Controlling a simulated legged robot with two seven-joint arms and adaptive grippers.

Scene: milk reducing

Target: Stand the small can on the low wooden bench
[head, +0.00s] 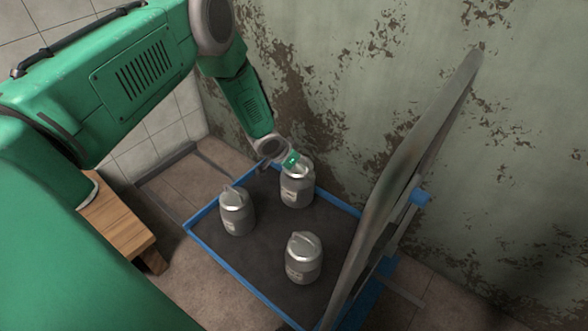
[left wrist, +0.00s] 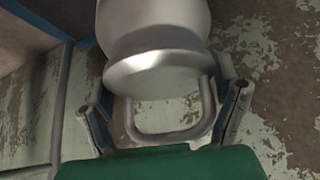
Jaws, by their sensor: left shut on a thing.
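Several metal milk cans with lids and handles are in view, all close in size. My left gripper (head: 293,167) is at the top of the back can (head: 297,188), over the dark trolley deck (head: 265,250). In the left wrist view its fingers (left wrist: 165,112) stand either side of the can's loop handle (left wrist: 168,136), shut on it; the can's lid and body (left wrist: 155,70) show beyond. I cannot tell whether its base touches the deck. The low wooden bench (head: 118,222) is at the left, partly hidden by my green arm. My right gripper is not in view.
Two more cans stand on the deck, one at the left (head: 237,212) and one in front (head: 304,260). A blue rim (head: 224,261) edges the deck. A tall grey upright part (head: 408,165) rises at its right. A peeling wall (head: 340,60) is close behind.

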